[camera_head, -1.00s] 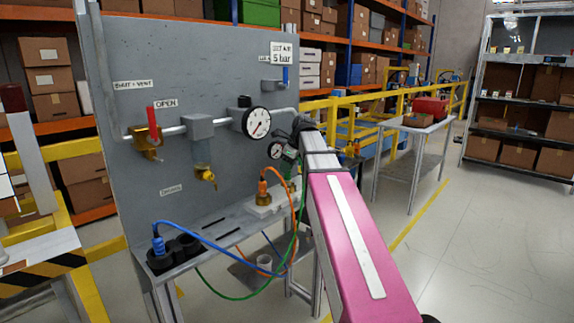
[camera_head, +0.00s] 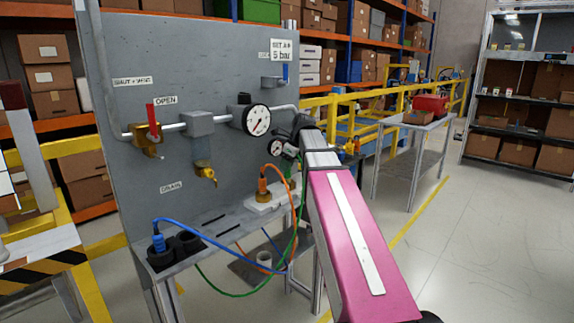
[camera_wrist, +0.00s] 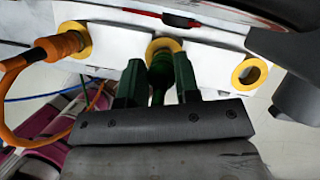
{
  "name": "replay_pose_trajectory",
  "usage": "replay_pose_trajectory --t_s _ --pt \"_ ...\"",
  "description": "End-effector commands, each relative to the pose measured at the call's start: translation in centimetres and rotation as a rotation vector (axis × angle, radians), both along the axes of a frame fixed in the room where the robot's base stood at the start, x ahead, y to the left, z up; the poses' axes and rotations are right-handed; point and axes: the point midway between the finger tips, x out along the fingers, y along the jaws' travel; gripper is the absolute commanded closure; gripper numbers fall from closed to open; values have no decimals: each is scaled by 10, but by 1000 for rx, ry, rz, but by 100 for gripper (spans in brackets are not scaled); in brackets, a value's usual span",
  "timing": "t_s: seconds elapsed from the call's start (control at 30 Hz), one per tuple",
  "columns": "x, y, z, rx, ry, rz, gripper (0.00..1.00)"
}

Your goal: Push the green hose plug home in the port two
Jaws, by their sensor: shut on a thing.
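The white port block (camera_wrist: 110,52) has three yellow-ringed ports in the wrist view. The left port holds an orange plug (camera_wrist: 60,45), and the right port (camera_wrist: 250,72) is empty. My gripper (camera_wrist: 160,76) is shut on the green hose plug (camera_wrist: 161,82), which sits between its green fingers. The plug's front end lines up with the middle port (camera_wrist: 162,44) and overlaps its ring in the picture. How deep it sits cannot be told. In the head view the port block (camera_head: 262,201) stands on the bench shelf, and the green hose (camera_head: 240,295) hangs below. My arm hides much there.
A blue plug (camera_head: 158,242) stands in a black holder (camera_head: 187,241) on the shelf's left, its blue hose looping right. The grey panel (camera_head: 110,60) carries a red handle (camera_head: 152,118) and a gauge (camera_head: 256,120) close behind. A grey rounded part (camera_wrist: 298,95) is right of the block.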

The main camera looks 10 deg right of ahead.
Motion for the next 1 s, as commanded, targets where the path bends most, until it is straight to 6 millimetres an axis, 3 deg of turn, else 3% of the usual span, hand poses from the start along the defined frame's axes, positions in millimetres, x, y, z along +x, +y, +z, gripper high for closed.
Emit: replay_pose_trajectory --t_s 1.0 --pt "0 0 -7 0 0 0 97"
